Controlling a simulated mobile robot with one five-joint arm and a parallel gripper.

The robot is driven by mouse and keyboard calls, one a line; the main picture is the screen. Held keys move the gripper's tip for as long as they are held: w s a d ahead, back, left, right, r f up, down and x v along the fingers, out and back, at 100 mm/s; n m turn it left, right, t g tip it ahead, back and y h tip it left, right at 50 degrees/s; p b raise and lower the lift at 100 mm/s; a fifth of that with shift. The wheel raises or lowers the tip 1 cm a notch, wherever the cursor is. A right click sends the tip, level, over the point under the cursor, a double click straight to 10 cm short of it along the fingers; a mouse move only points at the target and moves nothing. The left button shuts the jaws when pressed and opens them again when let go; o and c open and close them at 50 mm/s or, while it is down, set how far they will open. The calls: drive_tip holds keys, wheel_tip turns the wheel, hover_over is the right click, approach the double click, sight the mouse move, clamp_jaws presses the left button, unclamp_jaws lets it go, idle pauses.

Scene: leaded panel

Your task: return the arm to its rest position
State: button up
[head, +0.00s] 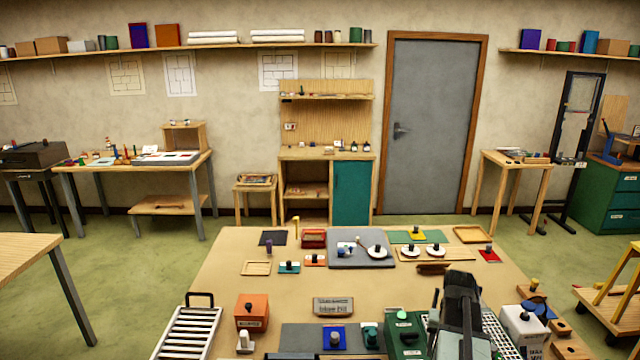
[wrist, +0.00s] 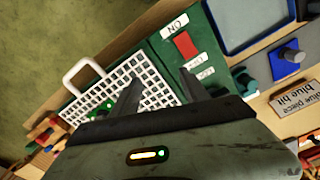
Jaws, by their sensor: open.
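My gripper (wrist: 160,76) is open in the wrist view, its two dark fingers apart with nothing between them. Below the fingers are a white wire grid (wrist: 146,93) and the edge of a green case (wrist: 196,50) with white labels and a red patch. In the head view my dark arm stands folded at the near right of the workbench (head: 270,290), over the green case (head: 405,330). The fingers cannot be made out there.
An orange box (head: 251,310) and a white rack (head: 187,330) stand at the bench's near left. A sign reading "blue piece blue bit" (head: 333,307) lies mid-bench; it also shows in the wrist view (wrist: 293,98). A white box (head: 524,327) stands right of my arm. The bench's centre has clear room.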

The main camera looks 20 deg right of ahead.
drive_tip(key=w+a+f+n+b, duration=0.2)
drive_tip(key=w+a+f, duration=0.1)
drive_tip(key=a, duration=0.7)
drive_tip(key=w+a+f+n+b, duration=0.2)
drive_tip(key=w+a+f+b, duration=0.1)
drive_tip(key=a, duration=0.8)
drive_tip(key=w+a+f+n+b, duration=0.2)
drive_tip(key=w+a+f, duration=0.1)
drive_tip(key=a, duration=0.7)
drive_tip(key=shift+w+a+n+b, duration=0.15)
drive_tip(key=shift+a+n+b, duration=0.15)
drive_tip(key=shift+a+b, duration=0.1)
drive_tip(key=shift+n, duration=0.5)
drive_tip(key=a, duration=0.3)
drive_tip(key=a+f+b, duration=0.1)
drive_tip(key=shift+s+a, duration=1.25)
drive_tip(key=shift+a, duration=0.3)
drive_tip(key=shift+d+r, duration=0.1)
drive_tip(key=shift+d, duration=0.05)
